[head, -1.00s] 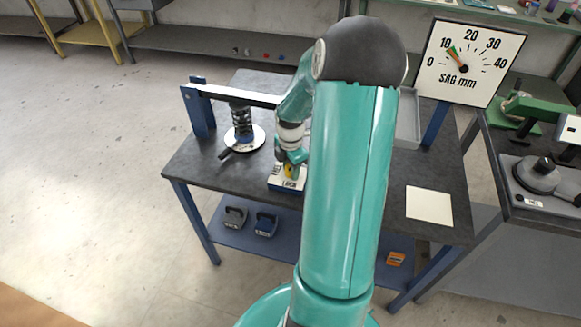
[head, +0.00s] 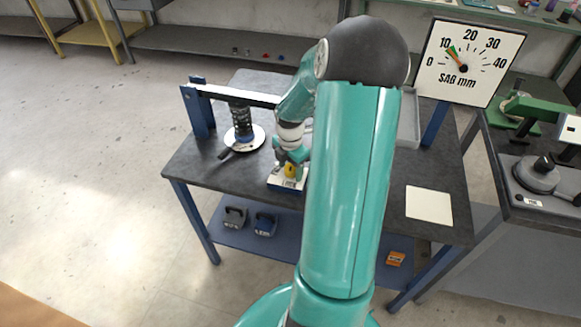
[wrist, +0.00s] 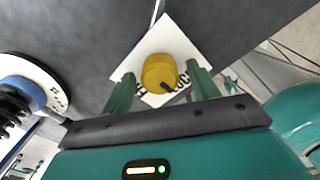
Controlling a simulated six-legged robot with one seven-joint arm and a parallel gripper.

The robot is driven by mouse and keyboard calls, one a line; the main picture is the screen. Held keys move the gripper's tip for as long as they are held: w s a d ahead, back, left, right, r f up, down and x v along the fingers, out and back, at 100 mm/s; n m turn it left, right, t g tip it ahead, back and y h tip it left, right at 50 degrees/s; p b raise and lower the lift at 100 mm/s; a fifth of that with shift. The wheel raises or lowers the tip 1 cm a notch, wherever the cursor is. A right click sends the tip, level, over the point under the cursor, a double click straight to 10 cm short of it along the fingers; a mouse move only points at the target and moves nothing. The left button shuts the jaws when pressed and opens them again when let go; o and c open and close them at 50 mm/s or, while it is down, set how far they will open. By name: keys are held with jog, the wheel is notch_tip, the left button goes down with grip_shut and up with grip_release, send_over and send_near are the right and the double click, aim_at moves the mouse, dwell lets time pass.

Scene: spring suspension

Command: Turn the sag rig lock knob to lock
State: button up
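The yellow lock knob (wrist: 160,73) sits on a white lettered plate (wrist: 184,48) in the wrist view. A dark pointer mark on the knob faces the lower right, toward lettering partly covered by a finger. My gripper (wrist: 163,90) is open, one finger on each side of the knob, with visible gaps. In the head view my gripper (head: 291,158) is above the yellow knob (head: 290,171), on a small blue-and-white box (head: 287,184) near the bench's front edge. Whether the fingers reach down to the knob's height is unclear.
The spring (head: 240,119) stands on a round white plate (head: 256,139) under a lever beam (head: 240,94), left of my gripper. The SAG mm dial (head: 469,62) stands at the back right. A white sheet (head: 429,206) lies on the bench's right side.

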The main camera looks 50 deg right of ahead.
aim_at(290, 167)
notch_tip(290, 167, up, 14)
dwell(0.7)
jog(key=shift+f, duration=0.1)
dwell(0.3)
